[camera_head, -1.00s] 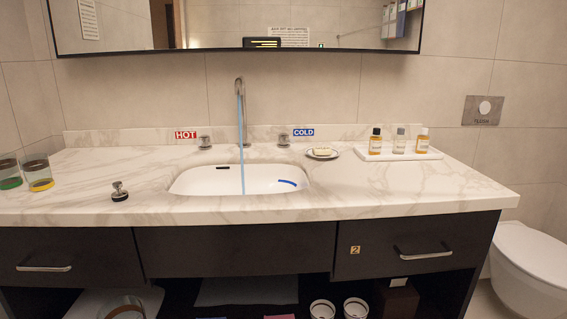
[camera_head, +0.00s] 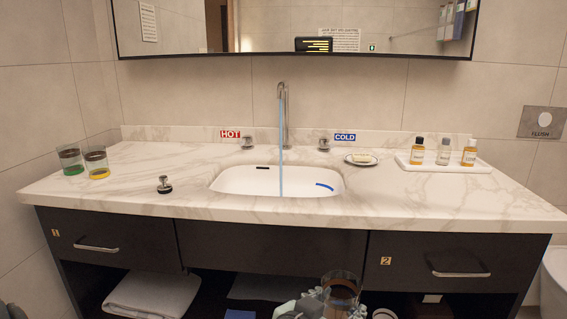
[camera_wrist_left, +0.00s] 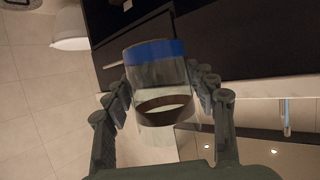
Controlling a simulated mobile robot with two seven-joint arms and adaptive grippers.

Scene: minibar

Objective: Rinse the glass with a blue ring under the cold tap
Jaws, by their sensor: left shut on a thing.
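The glass with a blue ring (camera_wrist_left: 155,52) is clear with a dark brown band at the other end. My left gripper (camera_wrist_left: 160,84) is shut around its sides. In the head view the glass (camera_head: 341,290) shows at the bottom, in front of the counter's front and below the countertop; its blue ring is not clear there. Part of my left gripper (camera_head: 309,304) shows beside it. A bluish water stream (camera_head: 281,150) runs from the tap (camera_head: 283,92) into the sink (camera_head: 225,181). The cold handle (camera_head: 323,144) is right of the tap, the hot handle (camera_head: 247,143) left.
Two glasses, green-ringed (camera_head: 71,160) and yellow-ringed (camera_head: 97,163), stand at the counter's left. A stopper (camera_head: 164,185) lies left of the sink. A soap dish (camera_head: 361,160) and a tray (camera_head: 480,168) with bottles are at right. Drawers (camera_head: 110,240) front the counter.

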